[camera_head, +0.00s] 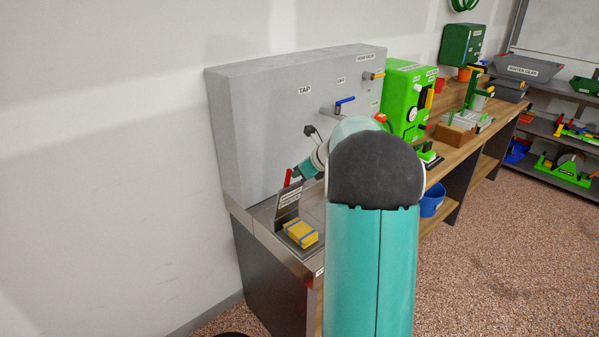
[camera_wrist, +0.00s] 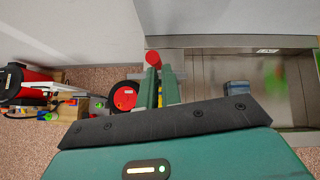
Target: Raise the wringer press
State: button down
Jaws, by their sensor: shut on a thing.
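The wringer press shows in the head view as a grey labelled plate (camera_head: 287,206) standing steeply tilted at the near end of the sink. Its red handle (camera_head: 288,177) sticks up at the top. My gripper (camera_head: 294,181) is at this handle, coming from the right, partly hidden by my own arm. In the wrist view my green fingers (camera_wrist: 161,78) are shut on the handle, and its round red end (camera_wrist: 153,59) pokes out past them. A yellow sponge (camera_head: 300,233) lies below the plate. The press's hinge is not clear to see.
A grey panel (camera_head: 255,140) with labelled taps rises behind the steel sink (camera_wrist: 210,75). A blue block (camera_wrist: 238,88) lies in the sink. A green machine (camera_head: 405,100) stands on the wooden bench to the right. The front floor (camera_head: 480,260) is clear.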

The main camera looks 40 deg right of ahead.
jog(key=s+r, duration=0.4)
jog(key=r, duration=0.5)
jog(key=shift+s+d, duration=0.25)
jog(key=shift+d, duration=0.1)
jog(key=shift+f, duration=0.1)
